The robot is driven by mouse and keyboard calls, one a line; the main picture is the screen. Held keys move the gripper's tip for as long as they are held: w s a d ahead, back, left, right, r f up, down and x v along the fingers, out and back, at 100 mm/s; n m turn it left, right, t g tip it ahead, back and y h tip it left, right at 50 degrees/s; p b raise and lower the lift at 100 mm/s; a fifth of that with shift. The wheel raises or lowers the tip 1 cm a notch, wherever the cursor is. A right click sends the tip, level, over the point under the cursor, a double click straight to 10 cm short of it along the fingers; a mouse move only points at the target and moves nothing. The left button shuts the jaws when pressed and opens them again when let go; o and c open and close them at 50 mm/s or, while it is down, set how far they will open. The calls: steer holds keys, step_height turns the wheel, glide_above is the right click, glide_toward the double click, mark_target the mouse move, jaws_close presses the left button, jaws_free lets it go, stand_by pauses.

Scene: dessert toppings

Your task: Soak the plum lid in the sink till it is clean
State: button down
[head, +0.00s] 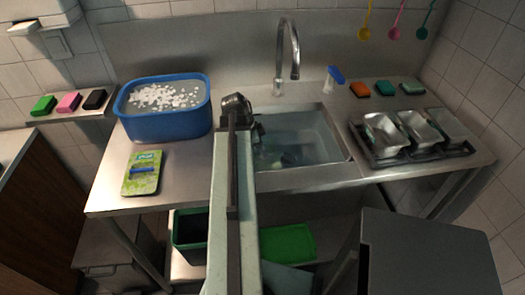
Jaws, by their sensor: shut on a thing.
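My gripper (258,133) is at the left side of the sink (340,141), over or in its water. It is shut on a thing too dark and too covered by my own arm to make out. I cannot pick out a plum-coloured lid anywhere in view. The sink holds clear water, and a small pale greenish shape (276,163) shows in it near the front left, too blurred to name. The tap (290,48) stands behind the sink.
A blue tub (168,125) with white foam stands left of the sink. A green packet (143,174) lies in front of it. A dark rack (400,160) with metal tins stands at the right. Sponges and a blue-topped spray bottle (333,78) sit behind.

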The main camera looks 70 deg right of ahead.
steer(key=c, duration=1.4)
jaws_free()
step_height(320, 180, up, 16)
steer(key=p, duration=1.6)
